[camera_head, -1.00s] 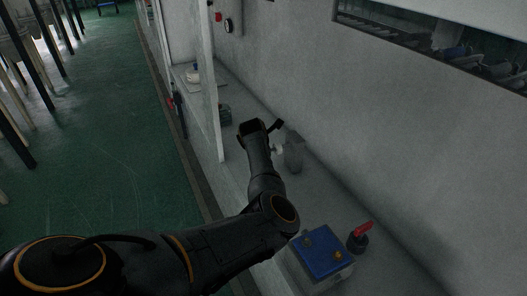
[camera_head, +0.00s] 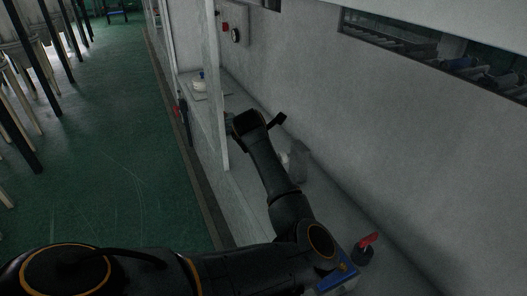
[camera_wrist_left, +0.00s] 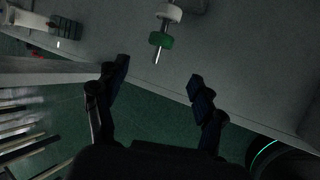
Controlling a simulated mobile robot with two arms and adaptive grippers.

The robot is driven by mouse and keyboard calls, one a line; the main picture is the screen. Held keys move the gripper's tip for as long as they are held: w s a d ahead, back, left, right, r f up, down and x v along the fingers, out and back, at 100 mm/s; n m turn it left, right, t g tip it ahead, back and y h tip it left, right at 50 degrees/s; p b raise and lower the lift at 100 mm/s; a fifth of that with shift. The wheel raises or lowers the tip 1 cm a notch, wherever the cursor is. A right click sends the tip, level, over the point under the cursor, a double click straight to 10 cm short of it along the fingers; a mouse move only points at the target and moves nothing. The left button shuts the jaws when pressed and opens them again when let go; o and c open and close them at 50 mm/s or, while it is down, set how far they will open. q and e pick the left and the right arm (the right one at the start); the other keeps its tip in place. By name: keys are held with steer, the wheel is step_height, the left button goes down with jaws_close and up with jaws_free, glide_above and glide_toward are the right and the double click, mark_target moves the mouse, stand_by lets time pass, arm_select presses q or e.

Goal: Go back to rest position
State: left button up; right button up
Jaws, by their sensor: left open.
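My left arm enters the head view from the lower left and reaches up over the grey counter. Its wrist is near the upright post, and its fingers are not clear there. In the left wrist view my left gripper (camera_wrist_left: 161,72) has its two fingers spread apart with nothing between them. Beyond the fingers lie the grey counter's edge and the green floor. A metal rod with a green ring (camera_wrist_left: 160,40) and a white ring (camera_wrist_left: 169,13) is on the counter, ahead of and apart from the fingers. My right gripper is in neither view.
A pale upright post (camera_head: 217,90) stands left of my wrist. A grey block (camera_head: 299,161) is right of my forearm. A red-handled item (camera_head: 365,248) and a blue-topped box (camera_head: 337,279), partly hidden by my arm, are nearby. Green floor (camera_head: 110,150) at left is open.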

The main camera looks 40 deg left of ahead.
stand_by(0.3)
arm_select(q)
steer(key=s+a+f+m+y, duration=0.1)
steer(key=s+f+m, duration=0.1)
steer(key=s+m, duration=0.35)
steer(key=s+a+f+m+y, duration=0.2)
steer(key=s+m, duration=0.2)
steer(key=s, duration=0.2)
steer(key=s+d+f+m+g+h, duration=0.25)
steer(key=s+d+f+m, duration=0.25)
steer(key=s+d+m, duration=0.7)
steer(key=s+d+f+m+g+h, duration=0.1)
steer(key=s+d+f+m+h, duration=0.35)
steer(key=s+d+m, duration=0.85)
step_height(320, 180, down, 26)
steer(key=s+d+n+g+y+p, duration=0.1)
steer(key=s+d+n+p, duration=0.1)
steer(key=n+p, duration=0.1)
steer(key=s+a+f+g+p, duration=0.1)
steer(key=s+a+f+p, duration=0.1)
steer(key=s+f, duration=1)
steer(key=s+a, duration=0.1)
steer(key=s, duration=0.2)
steer(key=shift+s, duration=0.4)
